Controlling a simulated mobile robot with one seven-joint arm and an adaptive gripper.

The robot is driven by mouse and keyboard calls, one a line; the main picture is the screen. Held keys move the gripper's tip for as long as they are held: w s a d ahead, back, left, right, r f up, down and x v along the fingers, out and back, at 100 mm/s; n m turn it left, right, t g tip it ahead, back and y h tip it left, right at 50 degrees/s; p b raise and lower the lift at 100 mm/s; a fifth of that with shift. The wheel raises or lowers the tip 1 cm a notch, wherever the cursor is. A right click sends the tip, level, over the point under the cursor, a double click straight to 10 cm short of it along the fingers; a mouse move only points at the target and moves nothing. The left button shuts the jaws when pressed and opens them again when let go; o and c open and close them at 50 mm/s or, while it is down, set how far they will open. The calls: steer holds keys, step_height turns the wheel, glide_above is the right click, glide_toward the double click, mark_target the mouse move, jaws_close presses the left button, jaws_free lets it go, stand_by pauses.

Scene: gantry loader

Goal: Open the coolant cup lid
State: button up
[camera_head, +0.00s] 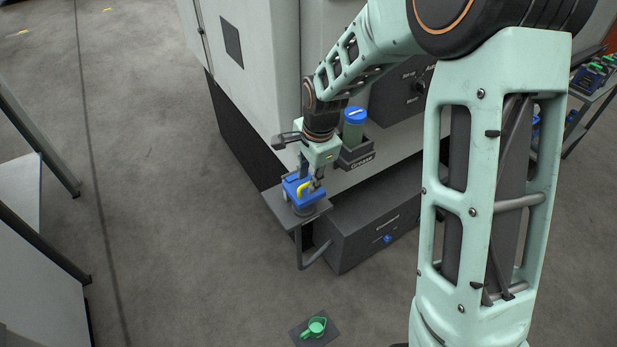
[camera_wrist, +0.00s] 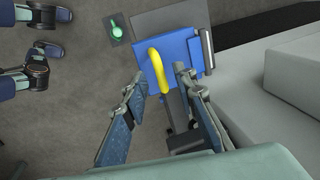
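A blue lid with a curved yellow handle (camera_head: 303,187) sits on a small grey shelf (camera_head: 283,208) beside the machine, and it looks closed. In the wrist view the blue lid (camera_wrist: 190,50) lies flat, with its yellow handle (camera_wrist: 156,65) arching near the fingertips. A grey cup body partly shows under it in the head view. My gripper (camera_head: 314,184) is just above the lid, pointing down. In the wrist view my gripper (camera_wrist: 160,76) is open, its fingers on either side of the handle's near end. I cannot tell whether a finger touches it.
A green container with a blue cap (camera_head: 355,116) stands in a dark labelled holder behind my gripper. The white machine (camera_head: 250,85) rises close behind. A dark cabinet (camera_head: 362,235) is right of the shelf. A green jug (camera_head: 317,325) sits on a low dark pad.

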steer(key=shift+f, duration=0.3)
steer(key=shift+c, duration=0.7)
jaws_close()
